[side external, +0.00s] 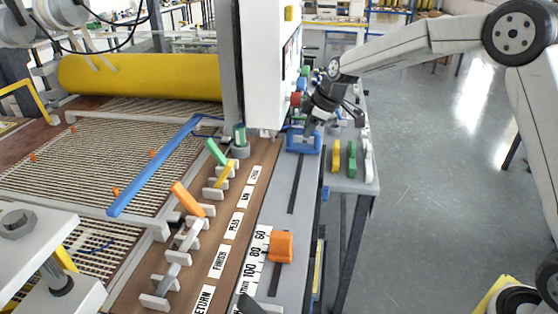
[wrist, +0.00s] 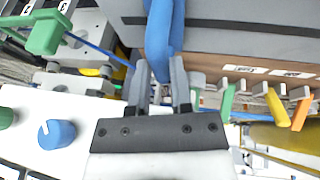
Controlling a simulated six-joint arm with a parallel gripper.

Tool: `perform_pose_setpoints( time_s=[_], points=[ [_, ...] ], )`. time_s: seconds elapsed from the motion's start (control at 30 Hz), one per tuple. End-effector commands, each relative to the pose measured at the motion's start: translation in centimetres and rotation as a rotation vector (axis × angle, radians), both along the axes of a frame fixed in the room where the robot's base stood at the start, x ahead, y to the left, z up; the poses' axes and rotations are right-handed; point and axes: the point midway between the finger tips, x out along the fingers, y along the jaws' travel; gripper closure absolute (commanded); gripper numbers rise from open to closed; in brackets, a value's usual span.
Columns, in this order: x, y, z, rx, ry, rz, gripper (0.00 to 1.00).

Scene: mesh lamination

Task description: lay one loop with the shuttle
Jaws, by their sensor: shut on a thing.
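A blue block (side external: 303,146) sits on the slotted grey rail, which I take to be the shuttle. My gripper (side external: 309,126) is at its top, fingers down. In the wrist view, my gripper (wrist: 160,100) is shut on a blue upright part (wrist: 163,40) of it, which passes between the two fingers. A long blue bar (side external: 150,168) slants over the mesh (side external: 70,160) at left. An orange block (side external: 281,247) sits nearer on the same rail, beside a printed scale.
Green (side external: 217,152) and orange (side external: 187,197) levers stand on a labelled brown panel beside the rail. A yellow roller (side external: 140,77) lies behind the mesh. A white machine column (side external: 270,60) stands close to my gripper. Yellow, green and white pieces stand on a side table (side external: 355,185).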

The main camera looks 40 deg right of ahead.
Motion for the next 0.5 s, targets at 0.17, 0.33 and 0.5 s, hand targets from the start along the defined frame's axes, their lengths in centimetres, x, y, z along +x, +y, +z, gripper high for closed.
perform_pose_setpoints(
  time_s=[0.17, 0.33, 0.5],
  points=[
    [-2.2, 2.2, 0.1, 0.001, 0.003, 0.004, 1.00],
    [-4.7, 4.7, 0.1, 0.000, 0.004, 0.006, 1.00],
    [-7.4, 7.5, 0.0, 0.000, 0.003, 0.007, 1.00]
  ],
)
